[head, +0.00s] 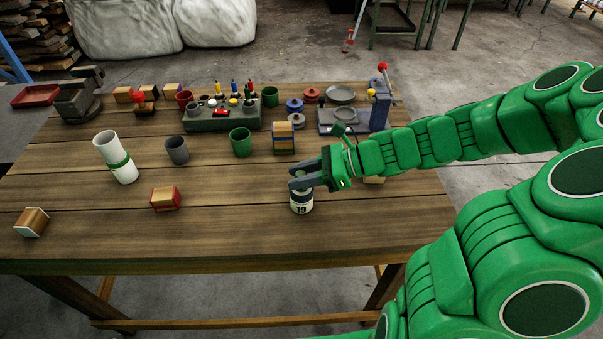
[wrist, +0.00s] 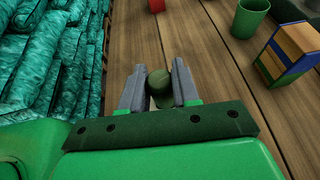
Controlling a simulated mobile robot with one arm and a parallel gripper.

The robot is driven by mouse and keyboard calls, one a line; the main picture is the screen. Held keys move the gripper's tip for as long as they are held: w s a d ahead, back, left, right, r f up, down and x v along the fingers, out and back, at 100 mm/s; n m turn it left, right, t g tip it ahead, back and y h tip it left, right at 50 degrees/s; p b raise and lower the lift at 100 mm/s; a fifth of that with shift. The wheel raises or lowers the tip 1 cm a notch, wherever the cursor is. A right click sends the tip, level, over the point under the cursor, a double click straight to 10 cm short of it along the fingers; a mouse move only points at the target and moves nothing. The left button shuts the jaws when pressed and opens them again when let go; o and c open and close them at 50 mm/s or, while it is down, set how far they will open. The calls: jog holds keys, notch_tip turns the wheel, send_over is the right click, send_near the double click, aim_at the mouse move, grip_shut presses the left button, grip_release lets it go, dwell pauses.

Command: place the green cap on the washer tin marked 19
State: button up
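The tin marked 19 (head: 301,206) stands upright on the wooden table near its front edge, white with a dark band. My gripper (head: 293,178) is right over its top and hides most of what is there. In the wrist view a dark green cap (wrist: 158,79) sits between the two grey fingertips of my gripper (wrist: 159,88), with both fingers against its sides. The cap is over the tin; whether it touches the tin's rim I cannot tell.
A wood block with red ends (head: 165,198) lies left of the tin. A green cup (head: 240,142), a grey cup (head: 177,150) and a striped block (head: 283,138) stand behind. The table front is mostly clear.

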jog(key=o, duration=0.5)
jog(key=shift+c, duration=0.2)
